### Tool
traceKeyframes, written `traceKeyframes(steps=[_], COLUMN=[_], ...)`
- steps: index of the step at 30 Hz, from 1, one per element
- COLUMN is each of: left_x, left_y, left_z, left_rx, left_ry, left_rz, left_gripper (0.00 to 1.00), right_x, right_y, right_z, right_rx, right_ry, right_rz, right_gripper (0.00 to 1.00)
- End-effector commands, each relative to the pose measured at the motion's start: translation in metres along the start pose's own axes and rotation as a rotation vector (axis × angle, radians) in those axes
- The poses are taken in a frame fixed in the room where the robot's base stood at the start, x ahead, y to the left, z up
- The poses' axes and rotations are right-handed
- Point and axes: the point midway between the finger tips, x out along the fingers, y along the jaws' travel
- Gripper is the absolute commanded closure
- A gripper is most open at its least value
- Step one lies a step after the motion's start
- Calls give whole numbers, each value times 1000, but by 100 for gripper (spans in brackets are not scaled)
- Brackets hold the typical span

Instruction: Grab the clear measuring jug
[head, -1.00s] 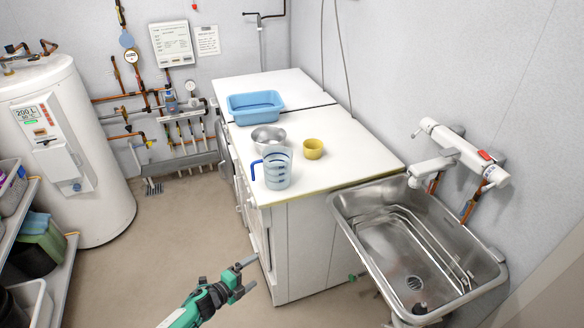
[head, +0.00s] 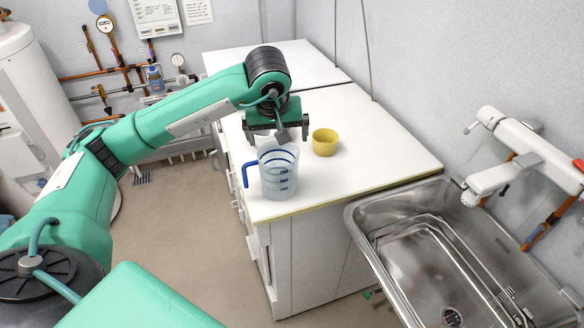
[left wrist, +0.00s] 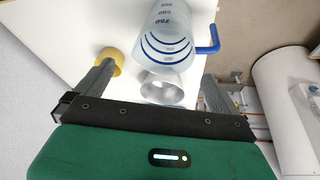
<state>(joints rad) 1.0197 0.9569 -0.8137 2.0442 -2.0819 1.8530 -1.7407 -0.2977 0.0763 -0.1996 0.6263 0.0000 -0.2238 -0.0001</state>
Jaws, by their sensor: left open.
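The clear measuring jug (head: 279,178), with blue markings and a blue handle on its left, stands upright on the white worktop near its front corner. It also shows in the left wrist view (left wrist: 172,35), ahead of the fingers. My left gripper (head: 277,136) is open and points down, just behind and above the jug's rim in the head view. In the left wrist view its two fingers (left wrist: 155,82) are spread wide with nothing held. I cannot tell whether it touches the jug. My right gripper is not in view.
A yellow cup (head: 325,142) stands right of the gripper. A metal bowl (left wrist: 162,90) lies close by, mostly hidden by my gripper in the head view. The worktop (head: 385,150) is clear to the right. A steel sink (head: 375,215) and white tap (head: 525,150) are beyond.

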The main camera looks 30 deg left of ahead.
Motion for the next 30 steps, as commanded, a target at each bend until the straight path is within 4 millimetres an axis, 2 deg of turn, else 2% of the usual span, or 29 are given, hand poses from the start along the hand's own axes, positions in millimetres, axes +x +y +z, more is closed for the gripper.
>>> traceKeyframes(steps=[2,5,15,23,30], left_x=[-4,2,64,82,110], left_y=[-7,-10,-11,-12,-15], left_z=[-4,-5,-8,-9,-8], left_rx=[23,30,28,27,28], left_ry=[39,49,44,46,42], left_rz=[-27,-39,-35,-34,-35], left_gripper=[0,0,0,0,0], right_x=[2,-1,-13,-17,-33], right_y=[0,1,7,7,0], right_z=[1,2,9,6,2], right_rx=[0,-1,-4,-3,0], right_ry=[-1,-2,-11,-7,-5], right_rz=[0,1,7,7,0], right_gripper=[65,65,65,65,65])
